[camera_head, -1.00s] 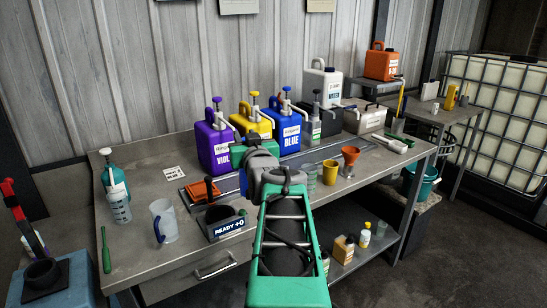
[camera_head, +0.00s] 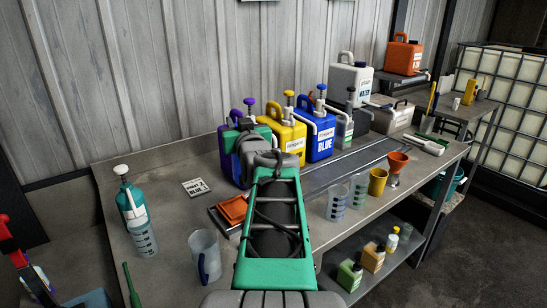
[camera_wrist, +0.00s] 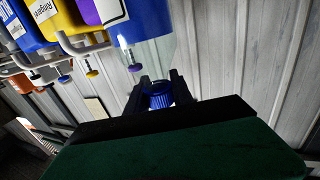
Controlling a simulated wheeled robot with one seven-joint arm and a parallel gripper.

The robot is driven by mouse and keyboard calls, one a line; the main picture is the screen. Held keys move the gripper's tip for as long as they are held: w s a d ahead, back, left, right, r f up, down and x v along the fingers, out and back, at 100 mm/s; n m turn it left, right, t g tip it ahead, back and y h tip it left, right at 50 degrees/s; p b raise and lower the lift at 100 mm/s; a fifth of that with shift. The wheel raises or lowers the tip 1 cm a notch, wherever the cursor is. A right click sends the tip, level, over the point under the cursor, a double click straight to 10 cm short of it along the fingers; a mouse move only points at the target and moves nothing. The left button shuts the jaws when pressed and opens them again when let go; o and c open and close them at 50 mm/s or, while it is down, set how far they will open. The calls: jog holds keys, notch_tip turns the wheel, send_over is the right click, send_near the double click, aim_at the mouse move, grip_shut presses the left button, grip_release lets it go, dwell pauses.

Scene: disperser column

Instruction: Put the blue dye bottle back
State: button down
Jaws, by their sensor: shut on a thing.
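My gripper (camera_wrist: 158,97) is shut on the blue ribbed cap of a translucent bottle (camera_wrist: 152,54) in the wrist view. That view is turned over; blue fills the bottle's far part, and the part near the cap is clear. A row of pump jugs stands beyond my arm: violet (camera_head: 227,162), partly hidden, yellow (camera_head: 290,140), and blue (camera_head: 321,140) marked BLUE. The held bottle shows beside the violet jug (camera_wrist: 112,10) in the wrist view; I cannot tell whether they touch.
A teal pump bottle (camera_head: 130,195), a clear jug (camera_head: 205,255) and a printed card (camera_head: 195,187) are on the bench's left. Beakers (camera_head: 338,202), a yellow cup (camera_head: 378,182) and an orange funnel (camera_head: 397,163) stand on the right. Small bottles (camera_head: 372,257) sit on the lower shelf.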

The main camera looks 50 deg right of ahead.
jog(key=w+a+f+p, duration=0.2)
jog(key=w+f, duration=1.1)
jog(key=shift+w+a, duration=0.15)
jog(key=shift+a, duration=0.05)
jog(key=c, duration=1.6)
grip_release()
jog(key=shift+f, duration=0.15)
jog(key=o, duration=0.5)
